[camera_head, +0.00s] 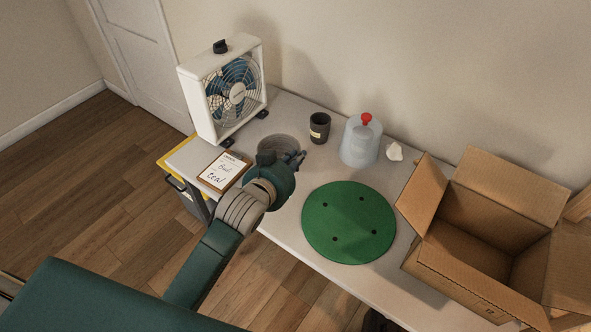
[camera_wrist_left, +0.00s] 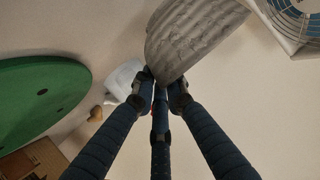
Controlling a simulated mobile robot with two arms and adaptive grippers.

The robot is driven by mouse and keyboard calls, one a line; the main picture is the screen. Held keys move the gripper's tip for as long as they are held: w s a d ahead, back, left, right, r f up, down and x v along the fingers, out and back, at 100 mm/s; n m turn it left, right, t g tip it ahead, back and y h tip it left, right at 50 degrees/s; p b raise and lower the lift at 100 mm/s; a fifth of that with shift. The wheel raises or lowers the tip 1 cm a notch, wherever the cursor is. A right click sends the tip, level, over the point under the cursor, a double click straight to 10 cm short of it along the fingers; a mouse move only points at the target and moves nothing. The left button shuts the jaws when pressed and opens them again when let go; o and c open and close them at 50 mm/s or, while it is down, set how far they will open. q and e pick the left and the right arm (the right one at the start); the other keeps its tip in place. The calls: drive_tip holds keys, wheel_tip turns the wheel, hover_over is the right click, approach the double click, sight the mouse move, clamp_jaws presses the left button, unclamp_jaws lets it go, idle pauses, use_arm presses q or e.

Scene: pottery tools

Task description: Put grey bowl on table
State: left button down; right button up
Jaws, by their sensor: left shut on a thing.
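My left gripper (camera_head: 296,158) is shut on the bowl's rim. In the left wrist view the fingers of my left gripper (camera_wrist_left: 163,88) pinch the edge of the grey bowl (camera_wrist_left: 190,35). I cannot tell whether the bowl touches the table. My right gripper is not in view.

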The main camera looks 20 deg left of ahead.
use_arm(q)
wheel_tip(320, 180, down, 4)
drive_tip(key=shift+f, duration=0.1)
drive_tip(key=c, duration=1.7)
unclamp_jaws()
drive_tip(key=shift+c, duration=0.2)
drive_tip(key=v, duration=1.2)
drive_tip(key=shift+b, duration=0.3)
drive_tip(key=shift+f, duration=0.1)
